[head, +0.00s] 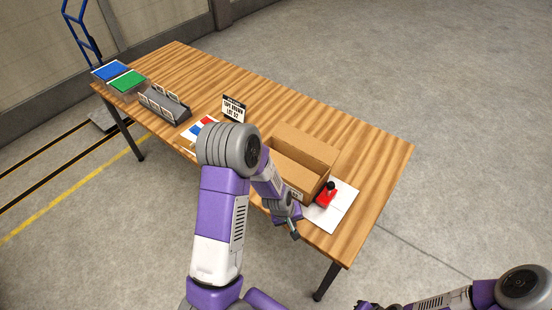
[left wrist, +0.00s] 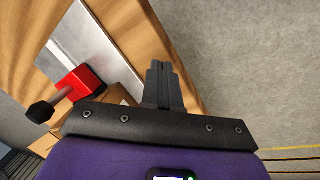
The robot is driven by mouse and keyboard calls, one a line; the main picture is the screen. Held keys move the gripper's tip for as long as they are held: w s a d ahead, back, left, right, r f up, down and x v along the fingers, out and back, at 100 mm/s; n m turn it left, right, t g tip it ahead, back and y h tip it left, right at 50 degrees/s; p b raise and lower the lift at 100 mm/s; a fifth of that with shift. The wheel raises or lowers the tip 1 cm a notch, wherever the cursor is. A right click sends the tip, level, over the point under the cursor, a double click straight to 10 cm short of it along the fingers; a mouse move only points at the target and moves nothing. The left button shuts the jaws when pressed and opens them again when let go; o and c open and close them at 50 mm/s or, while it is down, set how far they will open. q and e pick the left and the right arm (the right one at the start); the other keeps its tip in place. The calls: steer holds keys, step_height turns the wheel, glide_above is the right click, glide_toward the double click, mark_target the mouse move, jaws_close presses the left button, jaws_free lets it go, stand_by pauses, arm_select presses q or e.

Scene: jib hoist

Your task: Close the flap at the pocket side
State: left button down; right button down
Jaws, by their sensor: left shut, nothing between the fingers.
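An open cardboard box (head: 309,150) stands near the right end of the wooden table in the head view. Its top is open, and a broad panel rises on its far side. I cannot tell which side is the pocket side. My left gripper (head: 294,234) is shut and empty, at the table's front edge on the near side of the box, apart from it. In the left wrist view the shut fingers (left wrist: 164,85) point over the table edge. My arm hides part of the near side of the box.
A red tool with a black knob (head: 325,194) sits on white paper (head: 338,209) right of the box; the tool also shows in the left wrist view (left wrist: 78,82). A sign (head: 233,109), a grey rack (head: 165,104) and blue and green bins (head: 127,81) stand farther left.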

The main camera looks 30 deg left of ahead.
arm_select(q)
steer(key=w+a+r+n+t+y, duration=0.1)
steer(key=w+a+r+n, duration=0.1)
steer(key=w+a+r, duration=0.3)
steer(key=w+a+r+n+t, duration=0.1)
steer(key=w+a+r+n, duration=0.15)
steer(key=r, duration=0.45)
steer(key=n+t, duration=0.1)
steer(key=n, duration=0.3)
glide_toward(284, 161)
steer(key=b+x, duration=0.3)
steer(key=x, duration=0.4)
steer(key=shift+d+r+b, duration=0.1)
steer(key=shift+b, duration=0.25)
